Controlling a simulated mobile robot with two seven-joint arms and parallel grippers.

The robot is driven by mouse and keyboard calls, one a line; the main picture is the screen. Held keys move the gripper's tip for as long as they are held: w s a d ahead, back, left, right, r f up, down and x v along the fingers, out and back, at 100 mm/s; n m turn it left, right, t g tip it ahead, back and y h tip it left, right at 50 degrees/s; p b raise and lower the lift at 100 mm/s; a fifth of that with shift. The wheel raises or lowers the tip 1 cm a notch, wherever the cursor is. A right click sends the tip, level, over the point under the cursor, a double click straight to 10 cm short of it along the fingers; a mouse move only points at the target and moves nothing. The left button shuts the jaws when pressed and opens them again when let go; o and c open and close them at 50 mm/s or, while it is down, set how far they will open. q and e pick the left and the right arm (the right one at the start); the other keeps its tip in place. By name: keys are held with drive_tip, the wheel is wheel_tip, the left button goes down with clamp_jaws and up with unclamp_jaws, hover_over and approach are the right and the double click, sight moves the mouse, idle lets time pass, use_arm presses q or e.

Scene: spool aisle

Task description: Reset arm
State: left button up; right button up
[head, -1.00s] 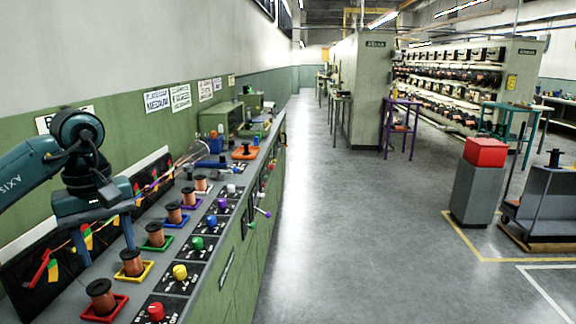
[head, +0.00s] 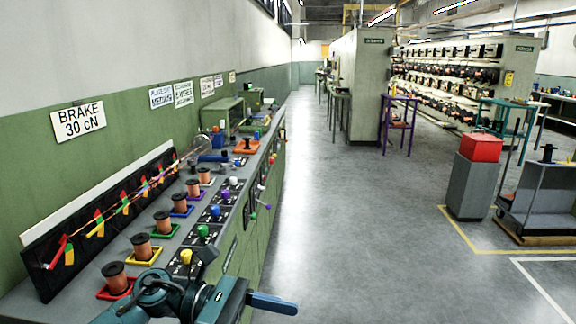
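My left arm is folded low at the bottom of the head view, in front of the bench's near end. Its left gripper (head: 272,303) points right, past the bench edge and over the aisle floor. Only one blue finger shows clearly, so its opening cannot be told. I see nothing held in it. My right gripper is not in view.
A row of copper spools stands in coloured trays on the green bench (head: 236,262), the nearest spool (head: 115,276) in a red tray close to my arm. Coloured knobs line the front. The aisle floor (head: 330,215) is clear. A red box (head: 481,148) tops a grey pedestal at right.

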use_arm(q)
drive_tip(key=a+f+m+t+y, duration=0.5)
drive_tip(key=m+t, duration=0.5)
drive_tip(key=m, duration=0.6)
drive_tip(key=a+f+m+t+y, duration=0.25)
drive_tip(key=f+m+t, duration=0.55)
drive_tip(key=m, duration=0.8)
drive_tip(key=s+a+f+n+g+y, duration=0.2)
drive_tip(key=s+f+n, duration=0.3)
drive_tip(key=f, duration=0.1)
drive_tip(key=s+a+f+n+g+y+p, duration=0.1)
drive_tip(key=s+a+f+n+g+y, duration=0.1)
drive_tip(key=s+f+n, duration=0.4)
drive_tip(key=shift+s+a+f+n+g+y, duration=0.25)
drive_tip(key=shift+a+f+g+y, duration=0.2)
drive_tip(key=shift+f+y, duration=0.25)
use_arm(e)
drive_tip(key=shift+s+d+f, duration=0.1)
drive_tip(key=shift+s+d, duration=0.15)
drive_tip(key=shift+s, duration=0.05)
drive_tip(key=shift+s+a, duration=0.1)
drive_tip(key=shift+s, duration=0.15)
